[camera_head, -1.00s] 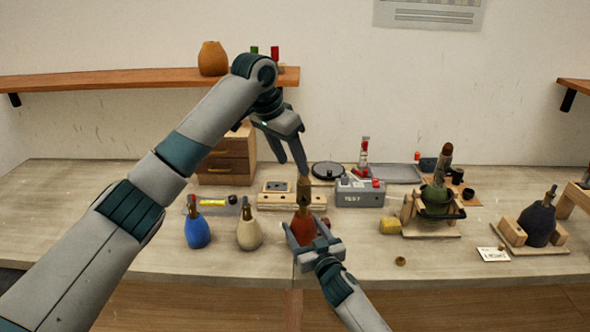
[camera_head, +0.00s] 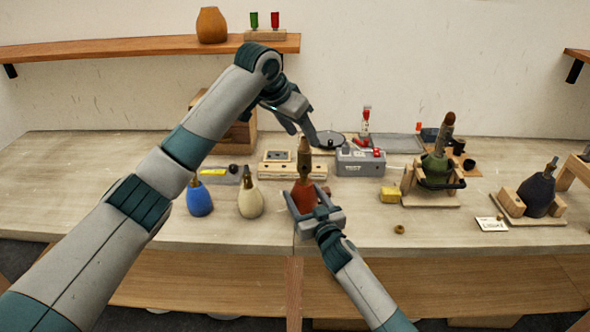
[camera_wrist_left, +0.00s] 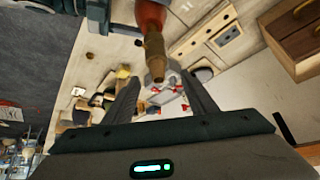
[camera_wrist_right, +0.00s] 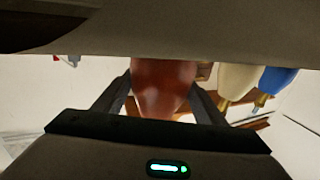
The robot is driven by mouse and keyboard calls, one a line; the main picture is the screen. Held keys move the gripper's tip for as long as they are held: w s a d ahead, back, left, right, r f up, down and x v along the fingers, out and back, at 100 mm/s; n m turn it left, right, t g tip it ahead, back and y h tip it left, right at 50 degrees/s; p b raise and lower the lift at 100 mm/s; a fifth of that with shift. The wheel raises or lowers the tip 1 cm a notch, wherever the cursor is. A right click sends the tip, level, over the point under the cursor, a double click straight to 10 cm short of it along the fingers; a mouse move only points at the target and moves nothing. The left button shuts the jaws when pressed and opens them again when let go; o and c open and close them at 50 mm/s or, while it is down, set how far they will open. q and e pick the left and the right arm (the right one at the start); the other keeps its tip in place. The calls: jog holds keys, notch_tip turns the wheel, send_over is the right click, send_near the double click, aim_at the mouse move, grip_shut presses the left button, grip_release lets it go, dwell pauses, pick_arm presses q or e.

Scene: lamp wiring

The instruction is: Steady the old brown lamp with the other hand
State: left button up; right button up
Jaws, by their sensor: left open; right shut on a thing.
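The reddish-brown lamp (camera_head: 305,197) stands upright near the front of the bench, with a tall brass-coloured neck and socket (camera_head: 304,160) on top. My right gripper (camera_head: 308,203) is shut around its body from the front. The right wrist view shows the lamp body (camera_wrist_right: 162,85) between both fingers. My left gripper (camera_head: 300,132) is open and empty, just above and behind the socket's tip. In the left wrist view, the socket (camera_wrist_left: 154,55) points toward the gap between the open fingers (camera_wrist_left: 162,92); contact cannot be told.
A blue lamp (camera_head: 199,200) and a cream lamp (camera_head: 250,203) stand to the left. Behind are a wooden block (camera_head: 278,170) and a grey tester (camera_head: 360,163).

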aim_at(306, 150)
pick_arm(q)
jog(key=d+f+t, duration=0.1)
jog(key=w+f+t+h, duration=0.1)
jog(key=w+d+f+n+t, duration=0.1)
jog(key=shift+d+f, duration=0.35)
jog(key=t, duration=0.1)
jog(key=n+t+h, duration=0.1)
jog(key=t, duration=0.1)
jog(key=s+t, duration=0.1)
jog(key=t, duration=0.1)
jog(key=shift+d+f+n+h, duration=0.2)
jog(key=shift+f+n+h, duration=0.1)
jog(key=shift+h, duration=0.1)
jog(key=s+t, duration=0.1)
jog(key=s+a+t, duration=0.1)
jog(key=s+n+t, duration=0.1)
jog(key=shift+s+a+r, duration=0.2)
jog(key=shift+a, duration=0.1)
jog(key=s+a+f+n+t+y, duration=0.1)
jog(key=s+a+f+y, duration=0.1)
jog(key=s+f, duration=0.2)
jog(key=shift+s+a+n, duration=0.2)
jog(key=shift+a+n, duration=0.05)
jog(key=shift+n, duration=0.15)
jog(key=shift+w, duration=0.15)
jog(key=shift+x, duration=5.85)
